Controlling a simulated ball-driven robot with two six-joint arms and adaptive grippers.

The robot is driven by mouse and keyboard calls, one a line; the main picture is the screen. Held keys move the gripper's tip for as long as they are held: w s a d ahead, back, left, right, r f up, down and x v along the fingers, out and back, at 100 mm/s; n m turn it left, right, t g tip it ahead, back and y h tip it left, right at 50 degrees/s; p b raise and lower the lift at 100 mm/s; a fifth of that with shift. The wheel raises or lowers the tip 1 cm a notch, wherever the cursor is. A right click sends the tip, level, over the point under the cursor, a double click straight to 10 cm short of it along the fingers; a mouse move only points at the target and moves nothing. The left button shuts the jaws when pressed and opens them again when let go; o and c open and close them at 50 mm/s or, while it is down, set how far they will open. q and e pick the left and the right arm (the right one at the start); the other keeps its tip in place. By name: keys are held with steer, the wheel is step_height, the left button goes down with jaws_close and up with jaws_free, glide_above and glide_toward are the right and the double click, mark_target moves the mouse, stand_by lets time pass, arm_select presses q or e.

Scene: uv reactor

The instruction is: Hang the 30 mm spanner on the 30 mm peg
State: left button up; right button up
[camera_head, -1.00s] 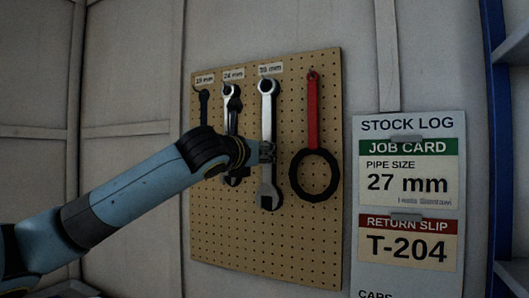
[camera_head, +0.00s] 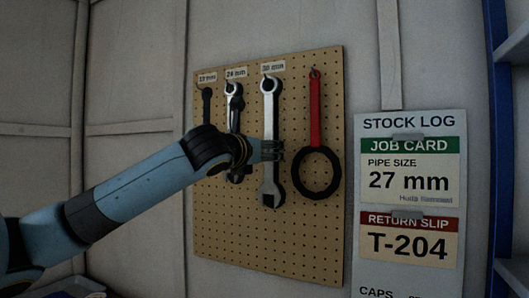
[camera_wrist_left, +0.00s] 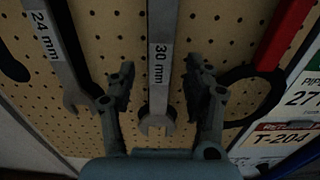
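The silver 30 mm spanner (camera_head: 269,120) hangs upright on the pegboard, its ring end at the 30 mm peg (camera_head: 267,77) under the 30 mm label (camera_head: 272,67). Its open jaw points down. My left gripper (camera_head: 270,150) is at the middle of its shank in the head view. In the left wrist view the fingers of my left gripper (camera_wrist_left: 160,78) stand apart, one on each side of the 30 mm spanner (camera_wrist_left: 161,60), with visible gaps. The left gripper is open. My right gripper is not in view.
A 24 mm spanner (camera_wrist_left: 50,50) hangs close on the left, partly hidden by my arm in the head view. A red-handled tool with a black ring (camera_head: 316,100) hangs on the right. The pegboard (camera_head: 260,240) is bare below. A stock log board (camera_head: 410,123) is further right.

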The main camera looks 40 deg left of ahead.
mark_target(269, 110)
arm_select(q)
steer(key=shift+r, duration=0.15)
step_height(269, 110, up, 10)
steer(key=shift+f, duration=0.15)
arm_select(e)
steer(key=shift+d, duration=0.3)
arm_select(q)
steer(key=shift+f, duration=0.1)
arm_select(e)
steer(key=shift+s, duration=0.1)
